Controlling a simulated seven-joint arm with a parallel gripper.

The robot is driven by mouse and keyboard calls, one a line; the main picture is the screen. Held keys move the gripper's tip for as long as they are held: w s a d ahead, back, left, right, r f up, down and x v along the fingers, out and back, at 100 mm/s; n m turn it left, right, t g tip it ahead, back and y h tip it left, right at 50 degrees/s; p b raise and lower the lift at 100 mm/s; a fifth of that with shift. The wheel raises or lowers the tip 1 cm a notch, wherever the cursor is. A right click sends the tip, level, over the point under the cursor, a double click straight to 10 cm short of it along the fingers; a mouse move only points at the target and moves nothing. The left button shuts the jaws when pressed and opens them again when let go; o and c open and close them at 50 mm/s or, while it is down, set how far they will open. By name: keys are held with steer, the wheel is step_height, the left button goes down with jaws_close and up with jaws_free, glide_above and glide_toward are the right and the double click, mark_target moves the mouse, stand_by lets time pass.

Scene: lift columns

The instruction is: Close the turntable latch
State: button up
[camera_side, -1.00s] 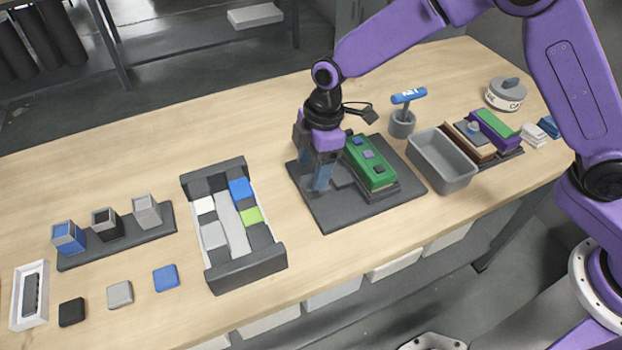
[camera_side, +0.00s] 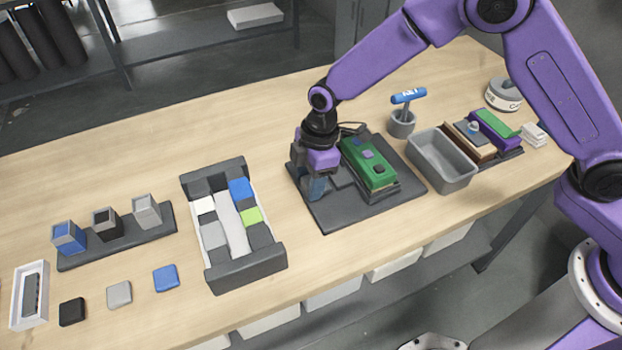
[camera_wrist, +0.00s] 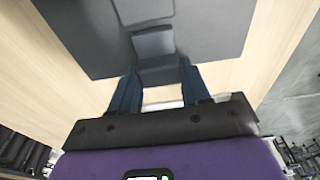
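A dark grey base plate (camera_side: 345,217) lies on the table and carries a green block (camera_side: 371,163) with small blue, purple and dark pieces on top. My gripper (camera_side: 313,192) points down over the left part of this plate, left of the green block. In the wrist view, its two blue fingers (camera_wrist: 158,72) stand apart, with a small grey stepped piece (camera_wrist: 154,45) at and between the tips. This piece may be the turntable latch. I cannot tell whether the fingers touch it. The side view hides it behind my gripper.
A grey open bin (camera_side: 443,160) stands right of the plate, with a blue-handled tool in a grey holder (camera_side: 401,122) behind it. A dark-ended tray of blocks (camera_side: 247,266) stands to the left. Bare table lies between tray and plate.

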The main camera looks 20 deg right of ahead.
steer(key=shift+d, duration=1.05)
steer(key=o, duration=0.7)
steer(key=shift+o, duration=0.2)
